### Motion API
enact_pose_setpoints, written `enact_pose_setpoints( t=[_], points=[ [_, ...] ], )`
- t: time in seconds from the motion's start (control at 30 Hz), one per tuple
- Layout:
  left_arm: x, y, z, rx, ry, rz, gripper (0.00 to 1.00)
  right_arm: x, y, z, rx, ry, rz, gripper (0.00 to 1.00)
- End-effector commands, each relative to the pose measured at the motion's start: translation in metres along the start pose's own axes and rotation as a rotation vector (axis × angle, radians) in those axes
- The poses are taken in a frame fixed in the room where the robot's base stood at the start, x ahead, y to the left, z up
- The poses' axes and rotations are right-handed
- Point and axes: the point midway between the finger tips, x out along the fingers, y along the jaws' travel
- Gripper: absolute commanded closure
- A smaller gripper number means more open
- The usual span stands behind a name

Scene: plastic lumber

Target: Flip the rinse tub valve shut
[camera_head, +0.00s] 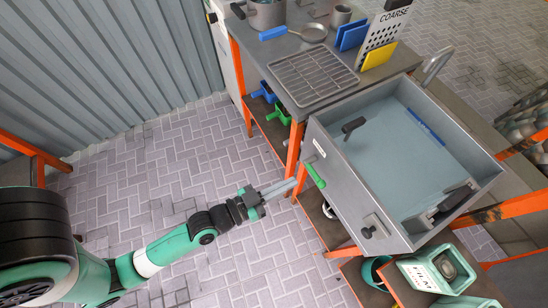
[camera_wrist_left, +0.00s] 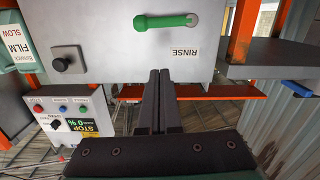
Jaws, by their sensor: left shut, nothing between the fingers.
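The grey rinse tub (camera_head: 338,205) stands at the right in the head view, holding bluish water. Its green valve handle (camera_head: 315,175) is on the tub's front face. In the left wrist view the handle (camera_wrist_left: 165,21) lies roughly level, near an upside-down RINSE label (camera_wrist_left: 184,52). My left gripper (camera_head: 293,186) is shut and empty, with its tips just in front of the tub face, near the handle. In the left wrist view the gripper's two dark fingers (camera_wrist_left: 160,75) are together and point at the tub face below the handle, apart from it. My right gripper is out of view.
A black knob (camera_head: 369,230) is on the same tub face. A bench with a metal grate (camera_head: 313,76) and a pan (camera_head: 312,32) adjoins the tub. Orange posts (camera_head: 294,145) and a low shelf stand beneath. The paved floor around my left arm is clear.

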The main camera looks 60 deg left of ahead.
Motion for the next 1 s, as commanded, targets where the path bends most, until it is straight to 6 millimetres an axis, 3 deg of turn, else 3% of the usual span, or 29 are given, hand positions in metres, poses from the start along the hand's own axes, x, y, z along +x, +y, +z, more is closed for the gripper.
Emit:
enact_pose_setpoints(
  t=[0.1,0.3,0.87,0.93,1.0],
  points=[
    [-0.021,-0.001,0.005,0.000,0.000,-0.001,1.00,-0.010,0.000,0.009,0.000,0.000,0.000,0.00],
    [-0.036,0.000,0.002,0.001,0.000,-0.001,1.00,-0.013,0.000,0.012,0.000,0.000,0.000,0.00],
    [-0.037,0.000,0.000,0.001,0.001,0.000,1.00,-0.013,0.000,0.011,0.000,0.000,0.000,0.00],
    [-0.037,0.001,-0.004,0.001,0.001,0.001,1.00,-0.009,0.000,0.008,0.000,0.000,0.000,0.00],
    [-0.029,0.003,-0.022,0.003,0.031,0.007,1.00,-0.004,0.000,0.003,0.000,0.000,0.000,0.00]
  ],
)
